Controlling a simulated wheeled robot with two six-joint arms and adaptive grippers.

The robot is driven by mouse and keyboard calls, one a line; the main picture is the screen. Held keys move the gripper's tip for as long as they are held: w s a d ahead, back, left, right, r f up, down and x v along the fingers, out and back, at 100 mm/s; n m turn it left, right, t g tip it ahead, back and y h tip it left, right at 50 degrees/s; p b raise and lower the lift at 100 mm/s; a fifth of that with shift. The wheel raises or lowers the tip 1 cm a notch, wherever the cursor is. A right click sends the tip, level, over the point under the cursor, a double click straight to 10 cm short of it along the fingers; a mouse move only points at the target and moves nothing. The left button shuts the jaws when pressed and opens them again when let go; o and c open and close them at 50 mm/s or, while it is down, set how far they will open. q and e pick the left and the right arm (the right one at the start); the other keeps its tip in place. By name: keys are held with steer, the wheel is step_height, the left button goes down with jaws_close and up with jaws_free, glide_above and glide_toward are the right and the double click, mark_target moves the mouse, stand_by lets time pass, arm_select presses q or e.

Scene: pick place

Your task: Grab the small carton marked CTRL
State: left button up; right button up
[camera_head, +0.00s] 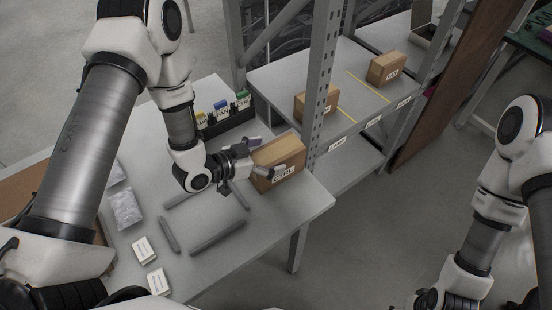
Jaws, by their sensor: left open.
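The small brown carton marked CTRL (282,154) stands on the grey table (222,262) near its right edge, close to the shelf post. Its label faces the front. My left gripper (263,157) is open at the carton's left side, with one finger near its front and one toward its back. I cannot tell whether the fingers touch it. My right arm comes in at the right side of the picture, and its gripper does not show.
Two more cartons, one at the post (316,101) and one farther back (386,69), stand on the shelf (352,87). A dark bin (228,124) with coloured boxes is behind my left gripper. Grey bars, small white boxes (143,250) and clear bags (125,209) lie on the table.

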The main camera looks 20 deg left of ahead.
mark_target(272, 153)
arm_select(q)
steer(key=w, duration=0.1)
steer(key=w+d+f, duration=0.1)
steer(key=shift+w+d+f, duration=0.1)
steer(key=shift+w+f, duration=0.15)
steer(key=shift+w, duration=0.05)
steer(key=shift+s+r, duration=0.15)
steer(key=shift+s, duration=0.15)
steer(key=c, duration=1.5)
arm_select(e)
steer(key=shift+w+r, duration=0.15)
steer(key=shift+w, duration=0.15)
arm_select(q)
steer(key=shift+r, duration=0.1)
